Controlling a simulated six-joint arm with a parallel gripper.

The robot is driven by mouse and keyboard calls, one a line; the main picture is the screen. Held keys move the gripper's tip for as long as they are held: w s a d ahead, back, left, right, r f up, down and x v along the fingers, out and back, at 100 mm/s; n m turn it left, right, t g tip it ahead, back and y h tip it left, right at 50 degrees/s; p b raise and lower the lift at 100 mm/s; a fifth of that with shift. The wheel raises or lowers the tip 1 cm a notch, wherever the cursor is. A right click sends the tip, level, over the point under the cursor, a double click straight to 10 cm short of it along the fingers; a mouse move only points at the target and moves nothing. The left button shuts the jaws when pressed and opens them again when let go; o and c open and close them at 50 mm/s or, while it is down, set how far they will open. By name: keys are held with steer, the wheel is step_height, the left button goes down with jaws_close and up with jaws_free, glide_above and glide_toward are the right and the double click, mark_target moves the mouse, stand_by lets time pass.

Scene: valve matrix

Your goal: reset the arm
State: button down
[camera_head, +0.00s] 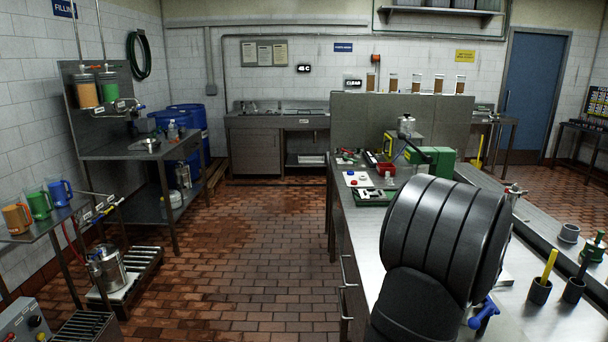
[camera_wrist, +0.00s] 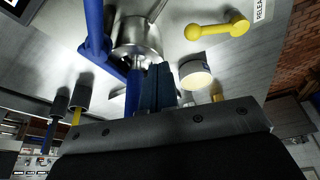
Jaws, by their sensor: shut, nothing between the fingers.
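My gripper (camera_wrist: 160,75) shows in the wrist view, its dark fingers together and empty. Its tips lie close beside a steel cylindrical pot (camera_wrist: 137,38); I cannot tell whether they touch it. A blue frame (camera_wrist: 95,40) stands left of the pot. A yellow lever (camera_wrist: 218,27) and a round cream-topped part (camera_wrist: 196,75) lie to the right. In the head view my dark arm covers the near right bench, and my gripper is hidden.
The steel bench (camera_head: 370,240) runs along the right, with a green machine (camera_head: 437,160) and a green tray (camera_head: 373,196) on it. Dark cups (camera_head: 540,292) stand at right. A blue handle (camera_head: 484,312) is close to my arm. The tiled floor (camera_head: 250,260) is open at centre.

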steer(key=w, duration=0.1)
steer(key=w+d+r+m, duration=0.1)
steer(key=w+m, duration=0.1)
steer(key=shift+w+d+r+h, duration=0.1)
steer(key=shift+d+r+h, duration=0.15)
steer(key=shift+h, duration=0.05)
steer(key=v, duration=0.9)
steer(key=shift+s, duration=0.3)
steer(key=shift+a, duration=0.1)
steer(key=c, duration=1.8)
jaws_free()
steer(key=shift+a, duration=0.15)
steer(key=shift+c, duration=0.2)
steer(key=o, duration=1.8)
steer(key=a+n+h, duration=0.1)
steer(key=a+n, duration=0.3)
steer(key=a, duration=0.8)
steer(key=shift+s+a+f+n, duration=0.3)
steer(key=shift+o, duration=0.2)
steer(key=shift+s+a+f, duration=0.1)
steer(key=shift+a+f, duration=0.05)
steer(key=shift+a, duration=0.15)
steer(key=x, duration=1)
